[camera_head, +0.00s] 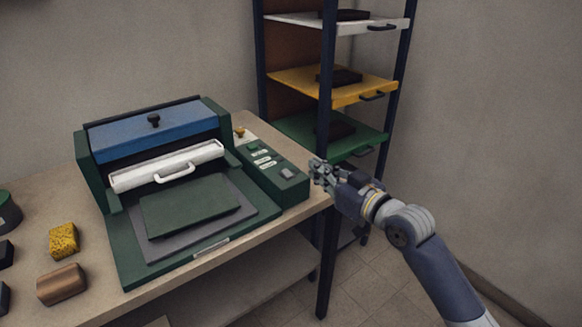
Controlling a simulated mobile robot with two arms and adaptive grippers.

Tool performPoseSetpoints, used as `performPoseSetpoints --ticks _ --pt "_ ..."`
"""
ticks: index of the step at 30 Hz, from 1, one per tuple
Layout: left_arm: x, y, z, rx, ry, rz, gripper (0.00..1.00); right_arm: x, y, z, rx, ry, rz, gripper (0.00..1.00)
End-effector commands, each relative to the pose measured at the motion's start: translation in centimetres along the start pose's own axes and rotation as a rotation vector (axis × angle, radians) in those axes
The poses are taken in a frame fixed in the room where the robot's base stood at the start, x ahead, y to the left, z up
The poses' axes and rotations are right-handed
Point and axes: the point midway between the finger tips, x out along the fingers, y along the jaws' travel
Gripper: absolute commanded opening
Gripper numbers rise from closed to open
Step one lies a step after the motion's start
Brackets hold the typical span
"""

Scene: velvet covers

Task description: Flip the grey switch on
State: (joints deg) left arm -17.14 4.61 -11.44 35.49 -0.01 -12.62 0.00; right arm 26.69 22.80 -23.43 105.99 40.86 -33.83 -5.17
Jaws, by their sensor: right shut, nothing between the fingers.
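The grey switch (287,173) is a small grey piece on top of the green control box (264,154), near its front end. Whether it is set on or off is too small to tell. My right gripper (316,170) comes in from the right and is shut and empty. In the picture its fingertips are just right of the control box and the switch, apart from the switch. The left gripper is not in view.
A green press with a blue top (152,130) and a white handled bar (166,166) stands left of the control box. A yellow sponge (64,240) and a brown block (62,284) lie on the table (190,283). A shelf rack (326,95) stands behind.

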Motion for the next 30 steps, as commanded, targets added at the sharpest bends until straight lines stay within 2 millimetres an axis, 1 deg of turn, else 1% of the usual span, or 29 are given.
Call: performPoseSetpoints --ticks 3,10,14,17,30 --pt "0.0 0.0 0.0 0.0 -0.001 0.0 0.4 -0.1 -0.2 -0.4 -0.005 0.005 -0.005 0.0" --pt "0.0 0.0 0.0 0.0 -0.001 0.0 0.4 0.0 -0.2 -0.4 -0.004 0.004 -0.004 0.0" --pt "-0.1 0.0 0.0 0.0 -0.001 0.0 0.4 0.4 -0.2 -0.4 -0.003 0.006 -0.004 0.0" --pt "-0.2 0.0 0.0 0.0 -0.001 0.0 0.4 1.4 -0.1 -0.4 -0.002 0.005 -0.004 0.0" --pt "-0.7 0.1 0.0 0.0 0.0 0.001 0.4 8.3 -0.2 -0.5 -0.002 0.004 -0.004 0.0"
